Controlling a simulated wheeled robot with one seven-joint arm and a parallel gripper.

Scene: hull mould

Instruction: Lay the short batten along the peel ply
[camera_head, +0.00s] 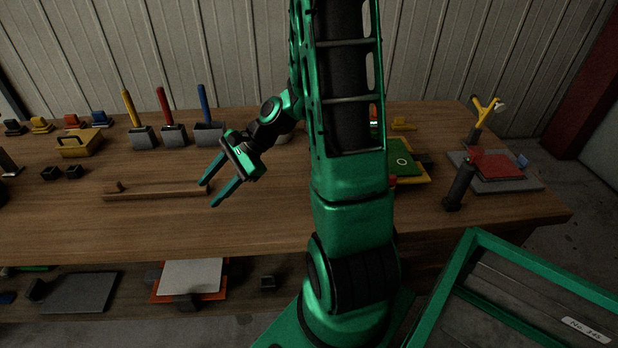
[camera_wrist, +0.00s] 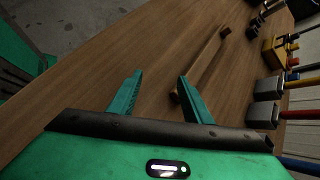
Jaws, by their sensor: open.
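A brown wooden strip (camera_head: 160,191), which looks like the short batten, lies on the bench top left of my gripper, with a small knob near its left end. In the wrist view the batten (camera_wrist: 207,55) runs away from me, its near end partly behind the right finger. My gripper (camera_head: 208,194) is open and empty above the bench, its fingertips close to the batten's right end. The fingers also show in the wrist view (camera_wrist: 160,75). I cannot tell which sheet is the peel ply; a green panel (camera_head: 402,162) and a red sheet (camera_head: 497,166) lie to the right.
Grey blocks with yellow, red and blue handles (camera_head: 172,135) stand behind the batten. A yellow box (camera_head: 79,143) stands at the back left. A black upright (camera_head: 459,186) stands near the right end. A lower shelf holds a white sheet (camera_head: 191,275). Bench in front of the batten is clear.

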